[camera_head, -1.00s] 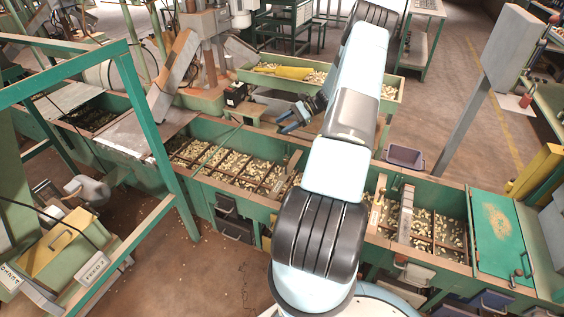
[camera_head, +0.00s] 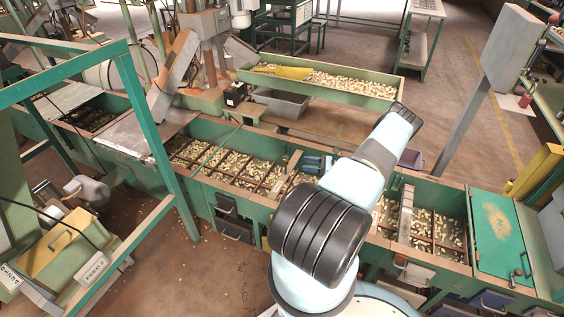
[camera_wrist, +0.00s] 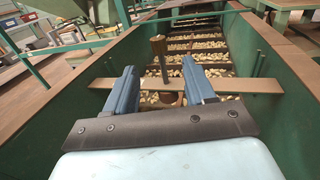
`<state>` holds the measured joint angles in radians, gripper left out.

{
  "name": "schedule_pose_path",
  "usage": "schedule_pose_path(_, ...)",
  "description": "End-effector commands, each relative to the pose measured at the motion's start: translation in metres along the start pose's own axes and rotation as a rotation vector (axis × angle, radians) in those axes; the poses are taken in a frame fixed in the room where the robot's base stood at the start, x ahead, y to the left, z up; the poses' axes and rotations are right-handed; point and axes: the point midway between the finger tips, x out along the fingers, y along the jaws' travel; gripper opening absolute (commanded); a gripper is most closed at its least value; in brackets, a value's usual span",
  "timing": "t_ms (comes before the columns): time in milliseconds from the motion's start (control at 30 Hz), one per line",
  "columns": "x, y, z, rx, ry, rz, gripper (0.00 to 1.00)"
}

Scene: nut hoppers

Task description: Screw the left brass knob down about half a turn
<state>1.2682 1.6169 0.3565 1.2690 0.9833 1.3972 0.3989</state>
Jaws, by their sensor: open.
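A brass-coloured knob on a thin upright stem (camera_wrist: 158,46) shows in the wrist view, beyond and between my fingertips, by a wooden crossbar (camera_wrist: 105,84). I cannot tell whether it is the left knob; no second one is clear. My gripper (camera_wrist: 160,66) is open, with its two blue fingers apart and nothing held between them. In the head view my gripper (camera_head: 315,163) is over the middle of the long green hopper (camera_head: 205,186), and my arm hides part of the hopper there. The knob is not clear in the head view.
The hopper's green walls (camera_wrist: 276,75) rise on both sides of my gripper. Nuts lie in divided compartments ahead. A thin dark rod (camera_wrist: 257,63) stands near the right wall. A green nut tray (camera_head: 320,83) and a grey bin (camera_head: 280,103) stand behind the hopper.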

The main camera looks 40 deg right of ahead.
Motion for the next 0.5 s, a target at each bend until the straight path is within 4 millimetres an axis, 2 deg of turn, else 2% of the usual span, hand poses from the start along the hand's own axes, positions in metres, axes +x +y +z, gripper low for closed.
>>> schedule_pose_path(500,0.086,0.001,0.001,-0.001,0.000,0.005,0.54)
